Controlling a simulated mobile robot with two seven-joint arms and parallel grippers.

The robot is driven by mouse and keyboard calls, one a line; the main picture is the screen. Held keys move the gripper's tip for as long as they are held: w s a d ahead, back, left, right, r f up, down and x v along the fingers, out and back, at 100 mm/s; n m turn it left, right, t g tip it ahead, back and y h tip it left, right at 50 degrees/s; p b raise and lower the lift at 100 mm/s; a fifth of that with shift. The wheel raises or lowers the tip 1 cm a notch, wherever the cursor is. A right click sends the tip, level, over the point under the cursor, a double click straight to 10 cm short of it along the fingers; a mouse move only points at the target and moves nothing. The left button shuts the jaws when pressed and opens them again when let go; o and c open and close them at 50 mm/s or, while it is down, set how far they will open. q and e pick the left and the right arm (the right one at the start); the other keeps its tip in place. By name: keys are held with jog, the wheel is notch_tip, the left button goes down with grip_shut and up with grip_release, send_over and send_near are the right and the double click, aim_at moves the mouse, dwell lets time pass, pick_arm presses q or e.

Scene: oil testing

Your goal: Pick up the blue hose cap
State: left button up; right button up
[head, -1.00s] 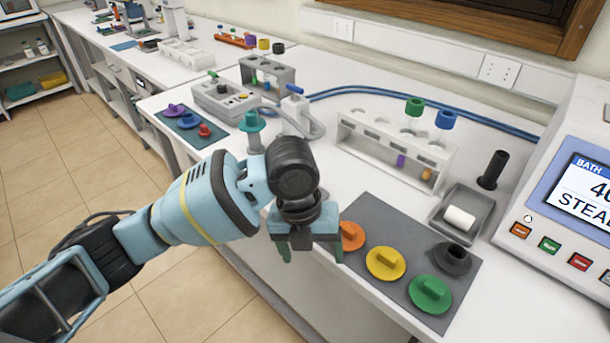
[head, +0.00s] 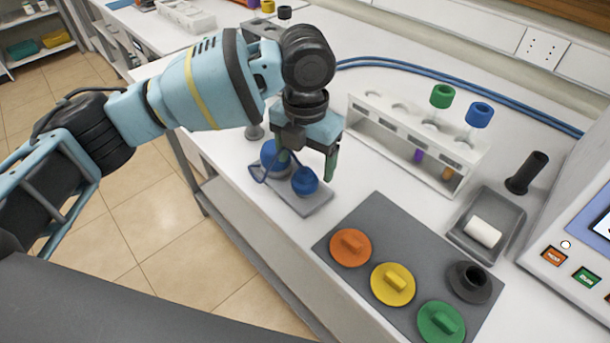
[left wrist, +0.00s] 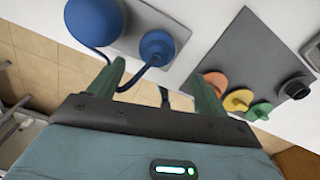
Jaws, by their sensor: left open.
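Two blue pieces sit on a small grey plate (head: 316,204) near the bench's front edge. The smaller, knob-like one, which looks like the blue hose cap (head: 305,181), is on the right. A larger rounded blue piece (head: 270,152) is behind it to the left, partly covered by a finger. A thin blue hose loops beside them. In the left wrist view the cap (left wrist: 157,46) shows just beyond the fingertips, roughly between them, with the hose running from it. My left gripper (head: 308,163) is open and empty, pointing down near the cap. My right gripper is not in view.
A dark mat (head: 370,212) with orange, yellow and green caps and a dark fitting lies to the right. Behind are a white tube rack (head: 452,169), a grey tray (head: 459,234) and a black upright cylinder (head: 526,173). An instrument stands at the right edge.

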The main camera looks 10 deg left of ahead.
aim_at(304, 173)
pick_arm(q)
jog(key=shift+f, duration=0.2)
jog(key=f, duration=0.2)
jog(key=w+f, duration=0.1)
jog(key=f, duration=0.1)
jog(key=shift+a+f, duration=0.1)
jog(key=shift+a, duration=0.15)
jog(key=shift+s+f, duration=0.1)
jog(key=shift+f, duration=0.25)
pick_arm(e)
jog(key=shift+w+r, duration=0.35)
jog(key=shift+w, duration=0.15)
pick_arm(q)
jog(key=c, duration=1)
jog(key=shift+c, duration=0.2)
